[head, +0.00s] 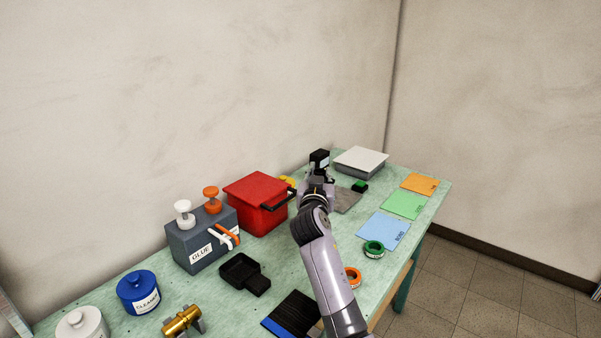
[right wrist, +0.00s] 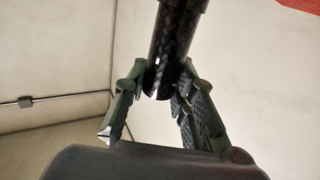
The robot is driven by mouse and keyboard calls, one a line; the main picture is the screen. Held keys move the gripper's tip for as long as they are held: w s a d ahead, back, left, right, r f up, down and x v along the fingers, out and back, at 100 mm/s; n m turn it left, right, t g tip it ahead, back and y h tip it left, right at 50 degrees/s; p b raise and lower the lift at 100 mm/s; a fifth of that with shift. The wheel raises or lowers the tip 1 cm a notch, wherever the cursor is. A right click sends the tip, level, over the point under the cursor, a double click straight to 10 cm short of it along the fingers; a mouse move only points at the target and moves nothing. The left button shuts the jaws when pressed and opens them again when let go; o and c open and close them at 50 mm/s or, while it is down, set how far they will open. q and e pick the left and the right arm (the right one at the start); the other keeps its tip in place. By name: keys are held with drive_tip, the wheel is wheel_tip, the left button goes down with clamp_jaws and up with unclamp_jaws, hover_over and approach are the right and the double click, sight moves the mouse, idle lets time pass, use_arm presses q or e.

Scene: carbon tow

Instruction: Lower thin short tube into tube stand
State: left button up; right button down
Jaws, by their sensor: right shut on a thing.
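My right gripper (head: 318,182) is over the back part of the bench, between the red bin and the grey-white box. In the right wrist view its fingers (right wrist: 163,80) are shut on a thin dark tube (right wrist: 172,42) with a woven carbon pattern. The tube's lower end shows between the fingers; its other end runs out of the top of the picture. In the head view I cannot make out the tube clearly. I cannot pick out the tube stand for certain; my arm hides part of the bench there. My left gripper is not in view.
The red bin (head: 251,205) stands close left of my right gripper. The grey-white box (head: 361,161) is to its right. A grey mat (head: 347,201), green sheet (head: 404,205) and blue sheet (head: 381,232) lie flat. The glue box (head: 190,251) and blue cleaner pot (head: 138,293) are nearer left.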

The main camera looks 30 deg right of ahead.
drive_tip(key=shift+d+f, duration=0.25)
drive_tip(key=shift+d, duration=0.25)
drive_tip(key=shift+a, duration=0.15)
drive_tip(key=shift+a+f+b, duration=0.1)
drive_tip(key=shift+f+b, duration=0.3)
drive_tip(key=shift+b, duration=0.25)
wheel_tip(320, 180, down, 3)
drive_tip(key=b, duration=0.3)
drive_tip(key=shift+f, duration=0.2)
drive_tip(key=shift+f+b, duration=0.75)
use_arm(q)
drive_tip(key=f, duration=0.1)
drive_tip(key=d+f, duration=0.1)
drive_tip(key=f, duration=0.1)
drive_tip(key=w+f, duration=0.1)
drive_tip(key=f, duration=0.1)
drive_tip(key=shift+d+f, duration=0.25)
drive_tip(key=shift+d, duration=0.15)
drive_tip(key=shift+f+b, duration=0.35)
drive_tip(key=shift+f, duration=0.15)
use_arm(e)
drive_tip(key=shift+f, duration=0.2)
